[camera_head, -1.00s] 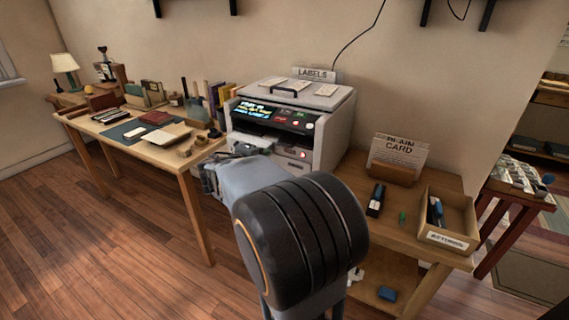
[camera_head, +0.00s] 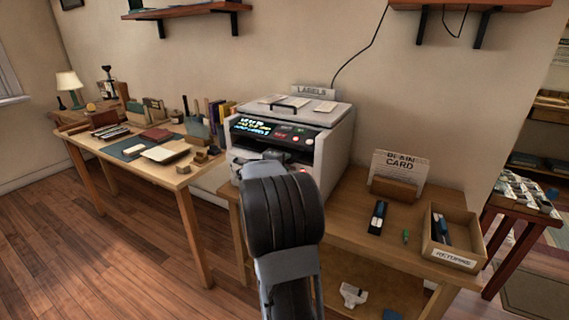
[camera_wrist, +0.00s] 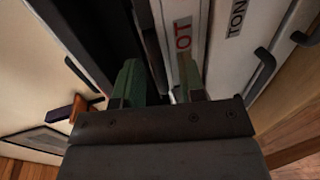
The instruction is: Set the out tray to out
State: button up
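The label machine (camera_head: 330,152) is a pale printer-like box with a lit screen on the side table. My arm covers much of its lower front in the head view, and I cannot make out the out tray there. In the wrist view my gripper (camera_wrist: 158,84) has two green fingers, apart from each other, close to the machine's front (camera_wrist: 215,50). Red letters ending "OT" and a cut-off label "TON" show on that front. A dark strip lies between and beyond the fingertips; I cannot tell whether it is the tray or whether the fingers touch it.
A plain card holder (camera_head: 394,188), a dark stapler-like item (camera_head: 377,217) and a box marked "RETURNS" (camera_head: 454,259) stand right of the machine. A desk (camera_head: 185,178) with books stands left. Dark handles (camera_wrist: 264,68) stick out from the machine. Wooden floor is open at lower left.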

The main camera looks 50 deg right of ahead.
jog(key=shift+w+d, duration=0.1)
jog(key=shift+d, duration=0.3)
jog(key=shift+f, duration=0.1)
jog(key=shift+c, duration=0.4)
jog(key=c, duration=0.6)
grip_shut()
jog(key=shift+f, duration=0.1)
